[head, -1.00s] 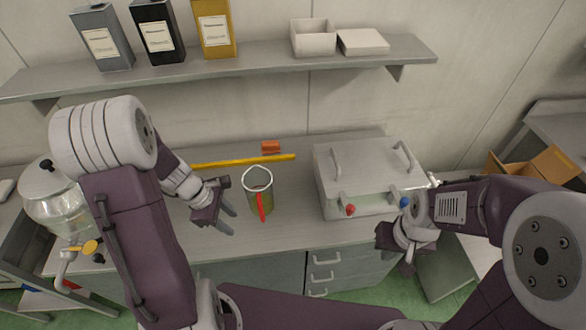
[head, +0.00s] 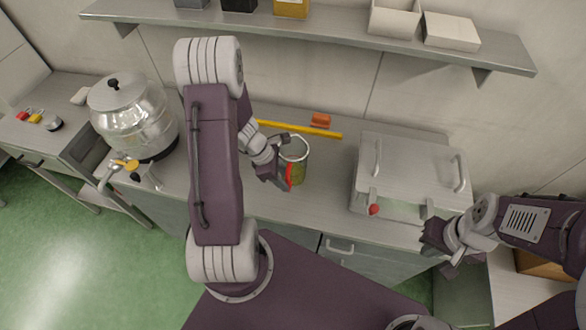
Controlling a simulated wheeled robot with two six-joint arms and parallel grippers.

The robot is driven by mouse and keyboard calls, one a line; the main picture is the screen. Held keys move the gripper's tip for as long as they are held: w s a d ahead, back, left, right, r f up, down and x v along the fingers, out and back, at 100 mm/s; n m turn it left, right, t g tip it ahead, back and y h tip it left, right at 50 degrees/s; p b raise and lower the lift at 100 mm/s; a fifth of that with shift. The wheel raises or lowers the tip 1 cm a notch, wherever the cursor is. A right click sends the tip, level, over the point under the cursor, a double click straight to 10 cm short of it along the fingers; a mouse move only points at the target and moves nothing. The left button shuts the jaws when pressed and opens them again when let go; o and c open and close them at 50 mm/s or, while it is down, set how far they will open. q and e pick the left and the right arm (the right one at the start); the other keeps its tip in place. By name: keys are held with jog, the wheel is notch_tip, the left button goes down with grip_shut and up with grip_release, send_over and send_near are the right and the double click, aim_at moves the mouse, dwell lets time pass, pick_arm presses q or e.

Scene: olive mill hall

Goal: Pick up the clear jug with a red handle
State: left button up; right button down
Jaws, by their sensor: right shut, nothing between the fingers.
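The clear jug (head: 297,157) stands upright on the steel counter, with a greenish tint in its lower part. Its red handle (head: 296,174) faces the front, partly hidden by my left gripper. My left gripper (head: 284,178) is at the handle, on the jug's left front side. The small overlap of fingers and handle does not show whether they are closed on it. My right gripper (head: 447,254) is shut and empty at the counter's front edge, below the metal box, well away from the jug.
A lidded metal box (head: 408,168) with a red knob stands right of the jug. A yellow bar (head: 300,129) and an orange block (head: 320,120) lie behind it. A shiny steel urn (head: 133,115) stands left. A shelf (head: 330,38) hangs above the counter (head: 325,205).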

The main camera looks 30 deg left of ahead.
pick_arm(q)
jog(key=x, duration=0.2)
jog(key=shift+w+f, duration=0.1)
jog(key=shift+f, duration=0.3)
grip_shut()
dwell(1.0)
